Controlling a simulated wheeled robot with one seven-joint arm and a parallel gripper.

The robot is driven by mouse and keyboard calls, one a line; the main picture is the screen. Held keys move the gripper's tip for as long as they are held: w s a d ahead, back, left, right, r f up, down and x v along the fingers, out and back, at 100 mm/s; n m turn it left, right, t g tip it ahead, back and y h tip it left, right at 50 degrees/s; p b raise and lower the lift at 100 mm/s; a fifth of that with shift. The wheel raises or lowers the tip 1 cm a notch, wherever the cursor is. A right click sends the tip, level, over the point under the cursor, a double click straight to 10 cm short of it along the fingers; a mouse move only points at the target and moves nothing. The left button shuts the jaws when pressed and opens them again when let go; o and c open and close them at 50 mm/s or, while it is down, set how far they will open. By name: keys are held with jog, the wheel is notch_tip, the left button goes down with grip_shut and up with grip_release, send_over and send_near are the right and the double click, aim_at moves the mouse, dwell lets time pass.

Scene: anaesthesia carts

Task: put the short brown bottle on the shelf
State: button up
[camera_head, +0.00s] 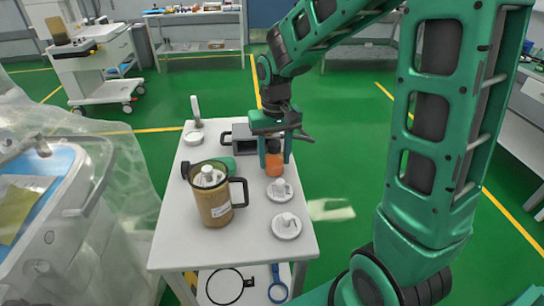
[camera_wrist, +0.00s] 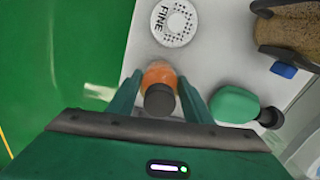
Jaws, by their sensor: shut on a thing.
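My gripper (camera_head: 274,150) reaches down over the right side of a white table. It is shut on the short brown bottle (camera_head: 274,164), which looks orange-brown with a dark cap. In the wrist view the bottle (camera_wrist: 159,74) sits between the two fingers of my gripper (camera_wrist: 160,95), its dark cap toward the camera. I cannot tell whether its base touches the tabletop. A lower shelf (camera_head: 262,274) of the table shows under the top's front edge. Part of the bottle is hidden by my fingers.
A large brown mug (camera_head: 217,207) with a white bottle inside stands front left. Two white discs (camera_head: 286,226) (camera_head: 280,190) lie along the right edge. A green bottle (camera_wrist: 235,104) is close beside my gripper. A grey box (camera_head: 244,140) stands behind. Carts (camera_head: 95,60) stand farther back.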

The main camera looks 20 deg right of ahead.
jog(key=o, duration=1.1)
notch_tip(320, 180, up, 12)
jog(key=shift+r, duration=0.1)
